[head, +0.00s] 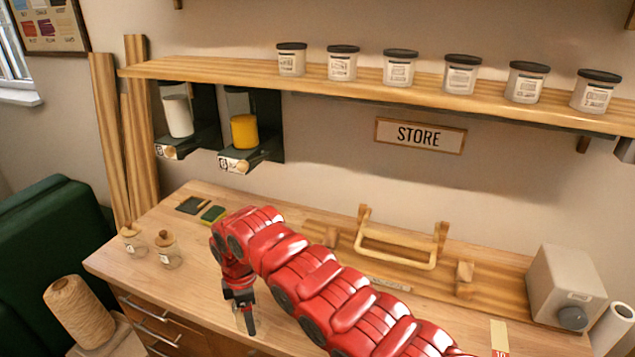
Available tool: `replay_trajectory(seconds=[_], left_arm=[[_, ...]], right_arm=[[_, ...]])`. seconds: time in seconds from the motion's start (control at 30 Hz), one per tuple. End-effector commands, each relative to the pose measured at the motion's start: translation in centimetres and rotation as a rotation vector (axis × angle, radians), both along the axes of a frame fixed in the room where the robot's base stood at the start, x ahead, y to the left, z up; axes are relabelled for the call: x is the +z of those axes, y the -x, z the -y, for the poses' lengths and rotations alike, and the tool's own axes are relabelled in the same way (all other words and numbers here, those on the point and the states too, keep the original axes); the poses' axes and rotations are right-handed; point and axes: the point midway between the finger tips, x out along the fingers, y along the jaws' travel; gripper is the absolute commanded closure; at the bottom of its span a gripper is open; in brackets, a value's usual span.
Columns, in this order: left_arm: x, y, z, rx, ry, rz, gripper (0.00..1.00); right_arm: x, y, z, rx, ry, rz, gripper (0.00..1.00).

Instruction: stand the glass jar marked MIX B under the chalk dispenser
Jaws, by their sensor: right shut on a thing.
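Two small glass jars with wooden lids, a left one (134,244) and a right one (168,256), stand upright at the table's left end. Their labels are too small to read, so I cannot tell which is MIX B. Two dispensers hang under the shelf: one with white contents (178,118), which looks like chalk, and one with yellow contents (244,132). The space below both is free of jars. My right gripper (244,321) points down near the front edge, right of the jars, shut on a pale thing mostly hidden by the fingers. My left gripper is not in view.
A wooden rack (398,251) stands behind my right arm. A grey box with a knob (565,284) is at the right. Several dark-lidded jars line the shelf (210,70) above.

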Motion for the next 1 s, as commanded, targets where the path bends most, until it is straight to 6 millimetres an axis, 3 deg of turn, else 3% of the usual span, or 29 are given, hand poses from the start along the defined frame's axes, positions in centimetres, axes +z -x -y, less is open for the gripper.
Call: replay_trajectory(seconds=[0.03,0.1,0.2,0.4,0.5,0.6,0.7,1.0], left_arm=[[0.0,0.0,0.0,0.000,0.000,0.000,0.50],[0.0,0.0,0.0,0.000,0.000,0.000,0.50],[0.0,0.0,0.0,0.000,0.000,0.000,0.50],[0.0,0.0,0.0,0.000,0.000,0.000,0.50],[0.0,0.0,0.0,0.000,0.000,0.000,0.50],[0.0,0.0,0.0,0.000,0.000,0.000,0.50],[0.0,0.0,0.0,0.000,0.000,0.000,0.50],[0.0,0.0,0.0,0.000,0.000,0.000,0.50]], right_arm=[[1.1,-2.0,2.9,-0.163,-0.002,0.004,0.97],[2.3,-4.2,6.9,-0.403,-0.003,0.006,0.97],[4.0,-6.6,12.8,-0.746,-0.001,0.002,0.97],[7.1,-9.1,23.9,-1.371,-0.001,0.000,0.97],[8.3,-9.4,28.1,-1.604,0.002,0.001,0.97],[9.1,-9.5,30.8,-1.765,0.001,0.001,0.97],[9.5,-9.4,32.4,-1.855,0.002,0.000,0.97],[9.7,-9.4,32.9,-1.891,0.005,0.001,0.97]])
